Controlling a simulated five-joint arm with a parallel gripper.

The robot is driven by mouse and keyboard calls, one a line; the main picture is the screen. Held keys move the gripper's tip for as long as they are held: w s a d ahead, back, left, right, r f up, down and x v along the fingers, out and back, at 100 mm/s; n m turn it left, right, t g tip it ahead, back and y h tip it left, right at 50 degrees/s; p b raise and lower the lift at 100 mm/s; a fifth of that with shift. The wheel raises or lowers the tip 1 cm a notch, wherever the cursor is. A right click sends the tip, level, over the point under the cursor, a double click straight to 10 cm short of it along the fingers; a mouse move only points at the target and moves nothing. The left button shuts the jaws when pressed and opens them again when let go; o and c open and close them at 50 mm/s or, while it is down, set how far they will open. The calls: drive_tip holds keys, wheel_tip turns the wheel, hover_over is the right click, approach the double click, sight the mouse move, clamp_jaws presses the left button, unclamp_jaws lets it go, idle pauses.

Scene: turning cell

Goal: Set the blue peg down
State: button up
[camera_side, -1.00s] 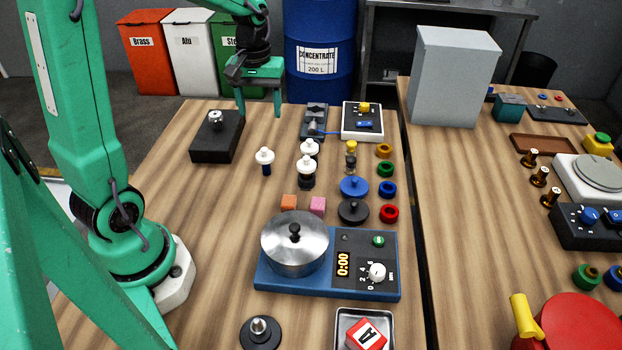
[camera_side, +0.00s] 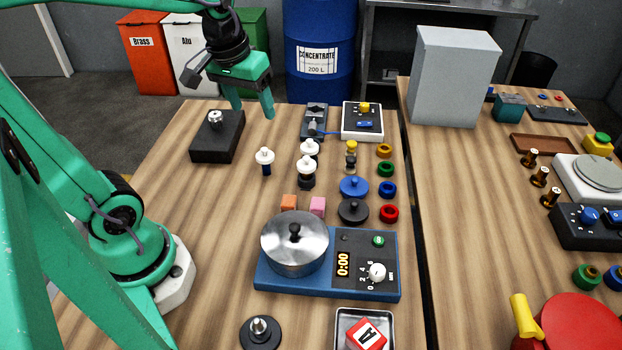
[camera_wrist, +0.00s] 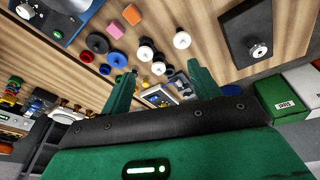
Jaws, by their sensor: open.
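The blue peg (camera_side: 266,168) has a white round cap and a dark blue body. It stands upright on the wooden table, left of two white-capped dark pegs (camera_side: 307,170). In the wrist view a white cap (camera_wrist: 182,40) standing apart from the others looks like the same peg. My gripper (camera_side: 252,110) is open and empty over the back edge of the table, well behind the blue peg and apart from it. Its two fingers (camera_wrist: 160,72) also show spread in the wrist view.
A black block with a metal knob (camera_side: 217,140) sits at the back left. A grey fixture (camera_side: 314,120) and a white-framed panel (camera_side: 362,132) stand at the back. A pot (camera_side: 294,256) is on the blue timer unit (camera_side: 330,288) in front. Bare table lies left of the peg.

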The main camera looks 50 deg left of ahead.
drive_tip(key=s+d+r+m+t, duration=0.1)
drive_tip(key=s+d+m+t, duration=0.1)
drive_tip(key=s+d+m, duration=0.2)
drive_tip(key=shift+s+d+r+m+t, duration=0.3)
drive_tip(key=shift+s+d+r+t, duration=0.1)
drive_tip(key=shift+s, duration=1.05)
